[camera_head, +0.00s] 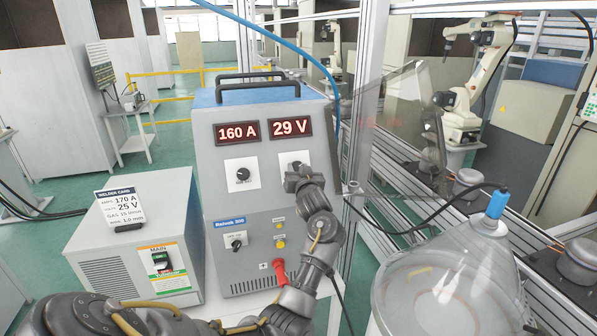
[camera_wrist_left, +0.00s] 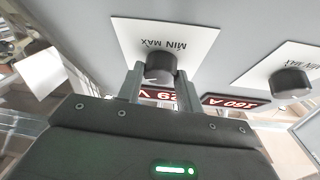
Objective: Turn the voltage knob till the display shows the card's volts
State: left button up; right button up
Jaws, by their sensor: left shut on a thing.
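My left gripper (camera_head: 297,172) is at the white plate under the voltage display (camera_head: 290,127), on the front of the grey welder (camera_head: 213,165). In the left wrist view its two fingers are shut on the dark round voltage knob (camera_wrist_left: 160,66), one on each side. In the head view the gripper hides this knob. The voltage display reads 29 V. The current display (camera_head: 237,132) beside it reads 160 A. The welder card (camera_head: 121,207) shows 170 A and 25 V. My right gripper is not in view.
The current knob (camera_head: 243,174) is left of my gripper. A lower knob (camera_head: 236,242) and a red plug (camera_head: 279,272) are on the same front. A pale box (camera_head: 152,215) with a main switch stands at left. A clear dome (camera_head: 450,285) with a blue top is at right.

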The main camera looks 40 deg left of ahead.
pick_arm(q)
jog(key=n+b, duration=0.1)
jog(key=n+g+y+b, duration=0.1)
jog(key=n, duration=0.1)
jog(key=shift+w+d+f+n+g, duration=0.1)
jog(key=shift+w+f+n+g, duration=0.1)
jog(key=shift+n+g, duration=0.1)
jog(key=n+g+b, duration=0.2)
jog(key=n+b, duration=0.2)
jog(key=n+g+y+b, duration=0.1)
jog(key=n+g+b, duration=0.2)
jog(key=n+b, duration=0.1)
jog(key=shift+w+d+n, duration=0.1)
jog(key=shift+w+n, duration=0.1)
jog(key=shift+n, duration=0.6)
jog(key=shift+r+n+g+b, duration=0.2)
jog(key=shift+n+g+b, duration=0.5)
jog(key=shift+n, duration=0.9)
jog(key=shift+w+r+n+g+h+b, duration=0.15)
jog(key=shift+n+g+h+b, duration=0.3)
jog(key=shift+n, duration=0.45)
jog(key=shift+r+n+g+h+p, duration=0.2)
jog(key=shift+n+g+h+p, duration=0.35)
jog(key=shift+n, duration=1.05)
